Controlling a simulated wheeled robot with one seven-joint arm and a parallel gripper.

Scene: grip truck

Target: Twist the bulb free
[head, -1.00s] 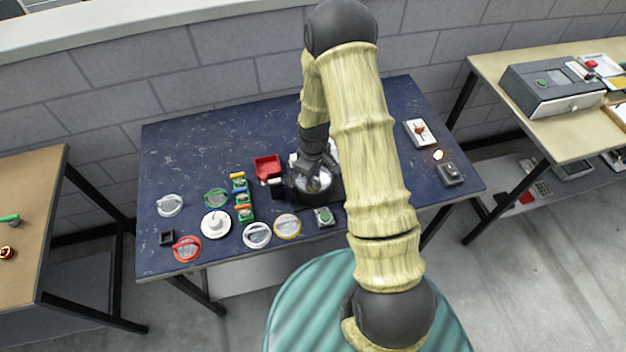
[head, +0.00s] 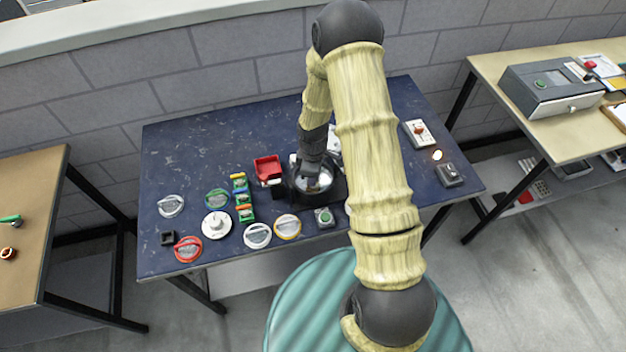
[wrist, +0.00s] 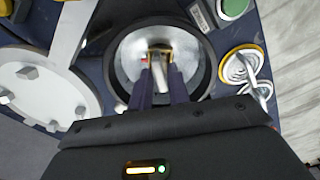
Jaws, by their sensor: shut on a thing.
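A dark lamp housing with a shiny reflector bowl (head: 326,184) stands in the middle of the blue table. My gripper (head: 316,182) reaches down into the bowl. In the wrist view, my gripper (wrist: 158,62) has its two dark fingers inside the round reflector (wrist: 131,58), closed on the bulb at its centre. The bulb is mostly hidden between the fingers; only small pale and brass-coloured parts show there. I cannot tell whether the bulb is still seated in its socket.
A red bin (head: 267,166) stands just left of the housing. Several round lids and a white knob disc (head: 215,225) lie to the left. A green button box (head: 324,216) is in front. A small lit lamp (head: 437,155) glows near the right edge.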

